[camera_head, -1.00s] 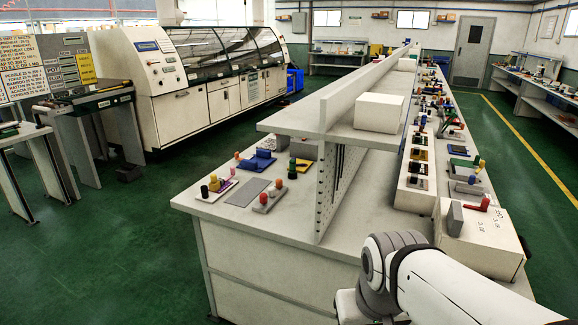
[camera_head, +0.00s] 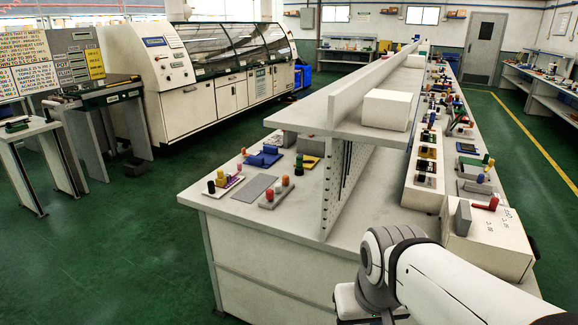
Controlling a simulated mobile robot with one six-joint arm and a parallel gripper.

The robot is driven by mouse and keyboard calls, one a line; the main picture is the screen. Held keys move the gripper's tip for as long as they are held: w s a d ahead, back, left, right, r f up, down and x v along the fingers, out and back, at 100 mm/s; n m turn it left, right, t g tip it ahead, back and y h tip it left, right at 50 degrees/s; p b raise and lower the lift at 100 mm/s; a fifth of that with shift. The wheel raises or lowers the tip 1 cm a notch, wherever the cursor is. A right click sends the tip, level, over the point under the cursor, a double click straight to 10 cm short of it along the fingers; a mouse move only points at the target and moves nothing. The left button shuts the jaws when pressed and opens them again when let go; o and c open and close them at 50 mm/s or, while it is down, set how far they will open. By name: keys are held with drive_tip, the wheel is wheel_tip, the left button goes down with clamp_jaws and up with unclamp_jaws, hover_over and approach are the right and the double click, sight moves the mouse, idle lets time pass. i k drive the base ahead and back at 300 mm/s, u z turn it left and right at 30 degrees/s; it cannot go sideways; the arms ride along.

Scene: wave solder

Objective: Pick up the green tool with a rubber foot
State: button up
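I cannot single out a green tool with a rubber foot at this size. Small green parts show in several places. One green upright piece (camera_head: 299,160) stands on the left half of the long white bench (camera_head: 290,225), near a yellow block. A green piece (camera_head: 487,159) stands among the fixtures on the right side of the bench. A dark green flat item (camera_head: 17,126) lies on the small stand at the far left. My white arm with a grey joint fills the bottom right corner. My gripper is not in this view.
A perforated divider (camera_head: 347,185) and a shelf with a white box (camera_head: 386,110) split the bench. A white box (camera_head: 487,240) with a red handle stands near my arm. The wave solder machine (camera_head: 205,95) is behind left. Green floor is clear left of the bench.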

sight(299, 171)
drive_tip(key=z, duration=0.05)
drive_tip(key=k, duration=1.15)
drive_tip(key=u, duration=0.9)
drive_tip(key=i, duration=3.1)
drive_tip(key=z, duration=0.95)
drive_tip(key=i, duration=0.6)
drive_tip(key=z, duration=0.4)
drive_tip(key=k, duration=0.9)
drive_tip(key=z, duration=0.15)
